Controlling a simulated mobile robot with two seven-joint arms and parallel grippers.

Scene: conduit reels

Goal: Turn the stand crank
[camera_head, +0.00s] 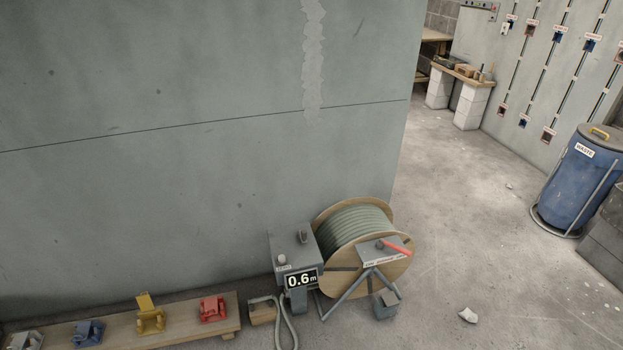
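The stand crank (394,246) is a red handle at the top of the reel stand (366,275), sloping slightly down to the right. The stand is a grey metal frame with splayed legs. It carries a wooden reel (323,213) wound with grey-green conduit (352,229). A grey counter box (291,247) stands against the reel's left side, and its display (302,280) reads 0.6 m. Neither of my grippers is in view.
A low wooden bench (180,327) with several coloured clamps runs along the wall at lower left. A blue waste bin (570,190) stands at right. Open concrete floor (470,240) lies right of the stand, with a small pale fragment (467,315) on it.

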